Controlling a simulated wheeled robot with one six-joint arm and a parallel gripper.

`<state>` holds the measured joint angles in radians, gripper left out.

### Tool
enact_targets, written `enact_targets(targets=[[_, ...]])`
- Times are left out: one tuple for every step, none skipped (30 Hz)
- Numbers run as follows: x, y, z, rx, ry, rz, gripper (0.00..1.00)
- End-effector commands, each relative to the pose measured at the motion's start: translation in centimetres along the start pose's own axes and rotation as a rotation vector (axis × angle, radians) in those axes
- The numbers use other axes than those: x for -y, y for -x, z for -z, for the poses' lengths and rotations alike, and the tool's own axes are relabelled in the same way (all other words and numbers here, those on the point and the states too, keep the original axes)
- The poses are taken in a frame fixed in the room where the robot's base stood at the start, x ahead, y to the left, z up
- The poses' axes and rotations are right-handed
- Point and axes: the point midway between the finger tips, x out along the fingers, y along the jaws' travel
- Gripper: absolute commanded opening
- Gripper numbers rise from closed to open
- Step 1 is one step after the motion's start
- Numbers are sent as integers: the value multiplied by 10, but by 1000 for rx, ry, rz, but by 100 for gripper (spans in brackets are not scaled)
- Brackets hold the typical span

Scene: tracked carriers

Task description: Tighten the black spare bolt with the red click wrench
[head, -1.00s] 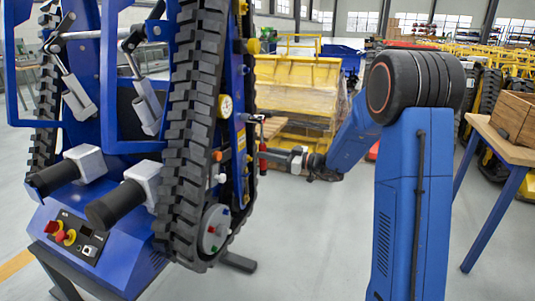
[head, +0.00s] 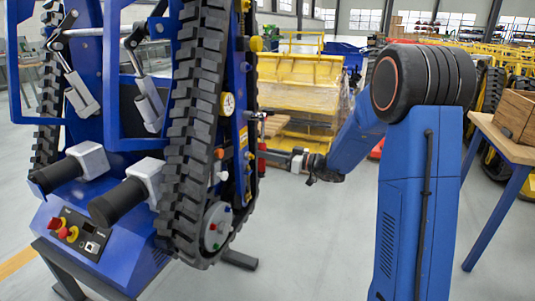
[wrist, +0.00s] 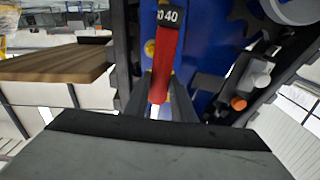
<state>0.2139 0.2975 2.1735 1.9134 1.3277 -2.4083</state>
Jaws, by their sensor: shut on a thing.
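The red click wrench (head: 262,160) stands roughly upright beside the right side of the blue tracked carrier (head: 240,160). Its red handle also shows in the wrist view (wrist: 165,68), with a black band marked 40 above it. My gripper (head: 278,157) is shut on the handle and reaches in from the right. In the wrist view the dark fingers lie on both sides of the handle. The wrench's upper end is close to the carrier's side; I cannot tell whether it sits on a bolt. I cannot make out the black spare bolt.
The carrier's black track (head: 192,130) stands just left of the wrench. A round gauge (head: 227,104) and several coloured knobs stick out of its side. A wooden table with a box (head: 516,116) stands at the right. Open floor lies below my gripper.

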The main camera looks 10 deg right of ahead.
Motion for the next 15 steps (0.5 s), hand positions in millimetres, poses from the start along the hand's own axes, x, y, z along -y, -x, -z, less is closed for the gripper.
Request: enact_targets(targets=[[0, 0, 0, -1, -1, 0, 0], [0, 0, 0, -1, 0, 0, 0], [0, 0, 0, -1, 0, 0, 0], [0, 0, 0, -1, 0, 0, 0], [0, 0, 0, -1, 0, 0, 0], [0, 0, 0, -1, -1, 0, 0], [0, 0, 0, -1, -3, 0, 0], [0, 0, 0, -1, -5, 0, 0], [1, 0, 0, -1, -10, 0, 0], [2, 0, 0, -1, -16, 0, 0], [3, 0, 0, -1, -23, 0, 0], [5, 0, 0, -1, -35, -1, 0], [6, 0, 0, 0, -44, -1, 0], [8, 0, 0, 0, -54, -1, 0], [9, 0, 0, 0, -68, -1, 0]])
